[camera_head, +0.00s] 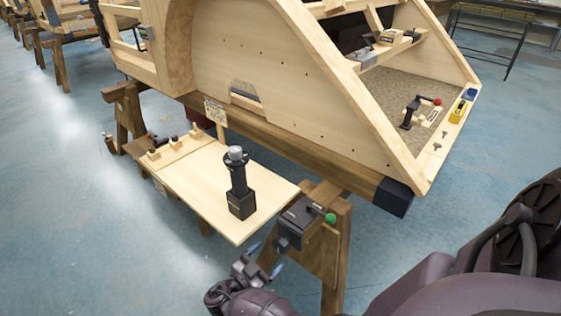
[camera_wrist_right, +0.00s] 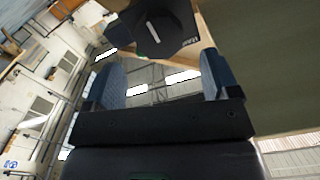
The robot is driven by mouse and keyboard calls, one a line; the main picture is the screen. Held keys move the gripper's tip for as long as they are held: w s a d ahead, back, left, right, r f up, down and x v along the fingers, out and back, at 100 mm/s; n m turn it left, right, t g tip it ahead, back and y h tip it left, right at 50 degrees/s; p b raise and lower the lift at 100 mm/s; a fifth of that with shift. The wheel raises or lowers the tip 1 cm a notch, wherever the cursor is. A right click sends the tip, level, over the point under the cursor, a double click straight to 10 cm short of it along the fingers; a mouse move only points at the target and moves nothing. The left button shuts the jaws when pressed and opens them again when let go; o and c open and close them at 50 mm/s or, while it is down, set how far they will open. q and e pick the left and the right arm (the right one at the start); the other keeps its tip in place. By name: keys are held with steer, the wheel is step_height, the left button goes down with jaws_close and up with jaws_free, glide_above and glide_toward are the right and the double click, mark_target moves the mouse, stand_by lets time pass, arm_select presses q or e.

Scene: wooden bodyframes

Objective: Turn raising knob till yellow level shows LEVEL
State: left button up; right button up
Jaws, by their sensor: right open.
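The yellow level (camera_head: 458,111) lies on the wooden edge strip at the right of the bodyframe; its reading is too small to tell. A grey knob (camera_head: 235,154) tops a black upright post (camera_head: 239,190) on the plywood board. I cannot tell for sure which is the raising knob. My right gripper (camera_head: 267,257) is open and empty, just below the black block. In the right wrist view its two blue-padded fingers (camera_wrist_right: 162,82) point at a black part (camera_wrist_right: 155,30). My left gripper is out of view.
The plywood board (camera_head: 265,205) juts out beside my right gripper. A wooden trestle (camera_head: 332,262) and a dark-ended beam (camera_head: 393,196) stand close by. A red-knobbed lever (camera_head: 411,110) is on the bodyframe floor. The blue floor (camera_head: 80,240) at left is clear.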

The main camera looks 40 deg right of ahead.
mark_target(279, 247)
steer(key=shift+w+d, duration=0.2)
steer(key=shift+d, duration=2.65)
steer(key=c, duration=0.9)
steer(key=shift+f+n, duration=0.1)
steer(key=shift+n, duration=0.2)
